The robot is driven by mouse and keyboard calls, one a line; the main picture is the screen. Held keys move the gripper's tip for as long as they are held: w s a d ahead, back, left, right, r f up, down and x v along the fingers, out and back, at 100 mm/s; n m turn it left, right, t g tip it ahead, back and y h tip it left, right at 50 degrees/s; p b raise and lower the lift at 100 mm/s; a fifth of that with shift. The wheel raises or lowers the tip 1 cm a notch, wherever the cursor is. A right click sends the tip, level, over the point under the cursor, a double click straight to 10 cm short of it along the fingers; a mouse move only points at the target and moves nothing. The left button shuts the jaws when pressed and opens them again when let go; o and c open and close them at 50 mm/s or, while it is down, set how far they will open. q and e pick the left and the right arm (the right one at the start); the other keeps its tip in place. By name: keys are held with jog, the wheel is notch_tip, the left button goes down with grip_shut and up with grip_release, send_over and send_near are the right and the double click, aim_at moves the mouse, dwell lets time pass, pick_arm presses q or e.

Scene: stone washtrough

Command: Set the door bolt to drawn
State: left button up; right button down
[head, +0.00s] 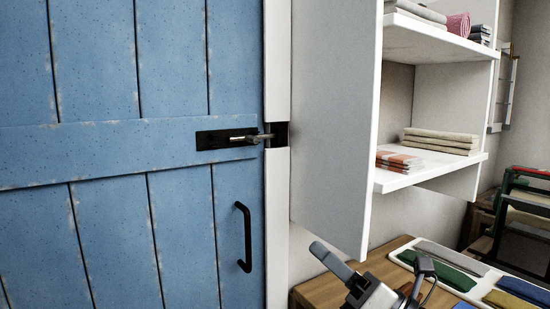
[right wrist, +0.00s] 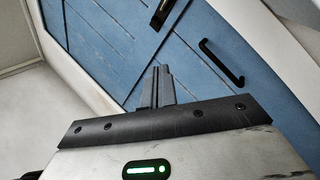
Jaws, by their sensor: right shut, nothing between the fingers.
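The door bolt (head: 238,138) is a bright metal bar on a black plate on the blue door (head: 100,90). The bar points right across the door's edge and appears to meet the black keeper (head: 281,134) on the white frame. A short grey knob sticks out near its right end. In the right wrist view, the dark bolt plate (right wrist: 165,12) is partly in view at the top edge. My right gripper (head: 318,248) is low and to the right of the bolt, apart from it. Its fingers (right wrist: 162,72) are shut and empty. My left gripper is not in view.
A black pull handle (head: 245,237) is on the door below the bolt. A white shelf unit (head: 338,120) with folded cloths stands right of the frame, its side panel jutting out. Below it, a wooden table (head: 378,262) bears a white tray (head: 478,295) of coloured cloths.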

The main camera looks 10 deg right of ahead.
jog(key=w+d+r+n+g+h, duration=0.1)
jog(key=d+r+n, duration=0.1)
jog(key=r+n, duration=0.3)
jog(key=d+r+n+g+h+b, duration=0.1)
jog(key=r+n, duration=0.5)
jog(key=n, duration=0.7)
jog(key=w+d+r+n+h, duration=0.1)
jog(key=d+r+n+h, duration=0.2)
jog(key=n, duration=0.6)
jog(key=shift+w+d+r+g+b, duration=0.15)
jog(key=shift+d+r+g+b, duration=0.1)
jog(key=shift+r, duration=0.4)
jog(key=shift+w+d+r+g+b, duration=0.15)
jog(key=shift+d+r, duration=0.1)
jog(key=shift+r, duration=0.4)
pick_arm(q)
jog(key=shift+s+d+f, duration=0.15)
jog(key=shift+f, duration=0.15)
pick_arm(e)
jog(key=shift+a, duration=0.15)
